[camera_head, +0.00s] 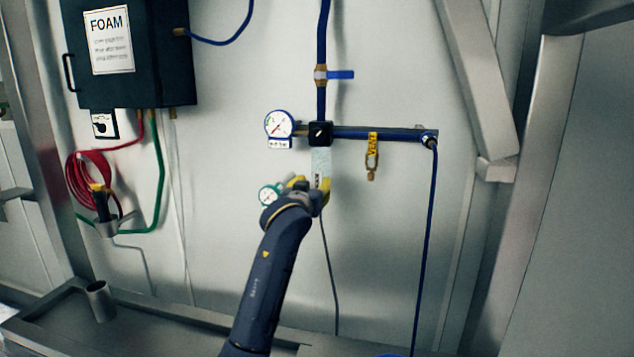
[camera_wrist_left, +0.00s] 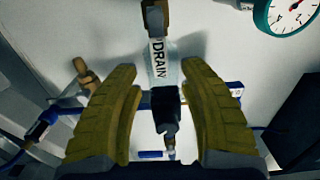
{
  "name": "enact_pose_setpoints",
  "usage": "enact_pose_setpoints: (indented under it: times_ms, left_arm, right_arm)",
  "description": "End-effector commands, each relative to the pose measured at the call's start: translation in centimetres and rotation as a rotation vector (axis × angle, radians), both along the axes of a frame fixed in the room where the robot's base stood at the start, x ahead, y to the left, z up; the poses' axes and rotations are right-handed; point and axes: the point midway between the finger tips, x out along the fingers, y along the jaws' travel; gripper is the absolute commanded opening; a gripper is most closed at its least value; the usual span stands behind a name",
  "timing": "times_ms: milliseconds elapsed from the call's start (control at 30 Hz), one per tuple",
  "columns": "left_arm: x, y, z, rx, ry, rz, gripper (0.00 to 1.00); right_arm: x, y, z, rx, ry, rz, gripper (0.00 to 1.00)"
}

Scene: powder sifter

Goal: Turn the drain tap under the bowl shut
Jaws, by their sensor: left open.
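The clear bowl (camera_head: 321,160) hangs under a black block on the wall pipework. In the left wrist view, upside down to the head view, the bowl (camera_wrist_left: 168,74) shows between my finger pads. A white DRAIN label (camera_wrist_left: 157,52) and a brass-brown fitting (camera_wrist_left: 155,18), apparently the drain tap, lie at its lower end. My left gripper (camera_head: 311,187) is open at the bowl's lower end; its yellow-padded fingers (camera_wrist_left: 168,105) lie either side with gaps and hold nothing. In the head view, the gripper hides the tap. Its handle's angle is unclear. My right gripper is out of view.
A blue-rimmed gauge (camera_head: 279,124) is left of the block, and a green-rimmed gauge (camera_head: 270,195) lies close left of my gripper. A VENT-tagged brass fitting (camera_head: 372,160) hangs right. A blue-handled valve (camera_head: 338,75) is above. A FOAM box (camera_head: 155,60) hangs upper left.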

Motion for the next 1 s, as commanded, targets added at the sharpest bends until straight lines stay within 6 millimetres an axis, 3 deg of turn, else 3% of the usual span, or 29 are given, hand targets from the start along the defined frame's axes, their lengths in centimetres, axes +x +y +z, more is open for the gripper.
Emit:
enact_pose_setpoints:
  times_ms: [200, 400, 900, 1000]
  left_arm:
    - [2.5, -0.4, 0.0, 0.001, 0.001, 0.002, 0.42]
    - [3.7, -0.7, 0.0, 0.0, 0.001, 0.001, 0.42]
    - [4.2, -0.8, 0.0, 0.0, 0.0, 0.001, 0.43]
    - [4.2, -0.8, 0.0, 0.0, 0.0, 0.001, 0.32]
  right_arm:
    - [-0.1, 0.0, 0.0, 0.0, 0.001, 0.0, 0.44]
    - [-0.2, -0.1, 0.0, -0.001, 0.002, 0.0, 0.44]
    - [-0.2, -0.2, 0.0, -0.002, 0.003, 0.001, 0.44]
    - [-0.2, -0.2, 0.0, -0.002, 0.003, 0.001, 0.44]
